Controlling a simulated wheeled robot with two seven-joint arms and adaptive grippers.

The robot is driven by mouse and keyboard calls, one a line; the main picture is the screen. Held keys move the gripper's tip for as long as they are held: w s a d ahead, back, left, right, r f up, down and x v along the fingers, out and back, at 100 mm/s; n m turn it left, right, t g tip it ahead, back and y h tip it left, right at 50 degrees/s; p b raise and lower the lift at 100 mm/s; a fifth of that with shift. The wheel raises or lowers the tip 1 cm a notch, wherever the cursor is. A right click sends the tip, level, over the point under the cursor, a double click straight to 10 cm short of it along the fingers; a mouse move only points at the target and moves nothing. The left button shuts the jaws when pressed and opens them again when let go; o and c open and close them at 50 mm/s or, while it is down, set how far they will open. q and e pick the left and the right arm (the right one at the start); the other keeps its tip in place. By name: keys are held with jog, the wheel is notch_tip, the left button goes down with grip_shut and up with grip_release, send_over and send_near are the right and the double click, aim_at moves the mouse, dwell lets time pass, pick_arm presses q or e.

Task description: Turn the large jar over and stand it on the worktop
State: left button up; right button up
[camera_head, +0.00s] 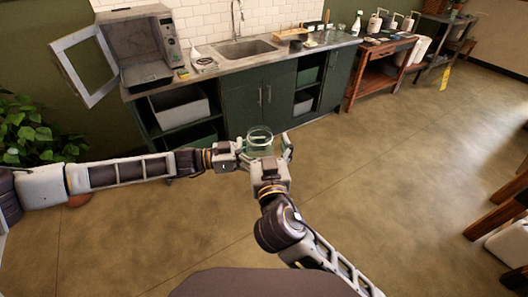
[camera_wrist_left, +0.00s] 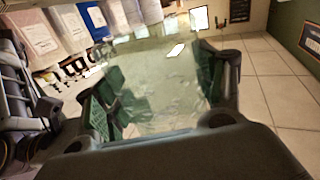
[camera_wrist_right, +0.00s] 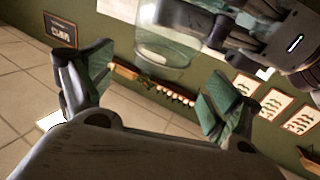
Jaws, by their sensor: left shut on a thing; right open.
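The large jar (camera_head: 260,138) is clear glass and hangs in the air in front of the sink cabinets. Its round rim faces up in the head view. My left gripper (camera_head: 243,153) is shut on the jar, whose glass fills the space between the fingers in the left wrist view (camera_wrist_left: 155,85). My right gripper (camera_head: 271,153) is open, just on the near side of the jar. In the right wrist view its spread fingers (camera_wrist_right: 150,95) have nothing between them, and the jar (camera_wrist_right: 168,40) is beyond them, next to my left gripper.
The worktop (camera_head: 225,62) holds a sink (camera_head: 245,48), an open microwave (camera_head: 145,55) and small items near its right end. Dark green cabinets (camera_head: 258,102) stand below it. A wooden table (camera_head: 378,62) with pump bottles is to the right. The floor between is clear.

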jog(key=shift+w+a, duration=0.25)
jog(key=shift+w, duration=0.95)
jog(key=shift+w+a, duration=0.2)
jog(key=shift+w, duration=1)
jog(key=c, duration=1.1)
pick_arm(q)
jog(key=o, duration=1.3)
jog(key=shift+c, duration=0.2)
pick_arm(e)
jog(key=shift+c, duration=0.9)
pick_arm(q)
jog(key=shift+a, duration=0.15)
jog(key=s+a, duration=0.2)
jog(key=a, duration=0.9)
jog(key=shift+a, duration=0.3)
jog(key=shift+w, duration=0.1)
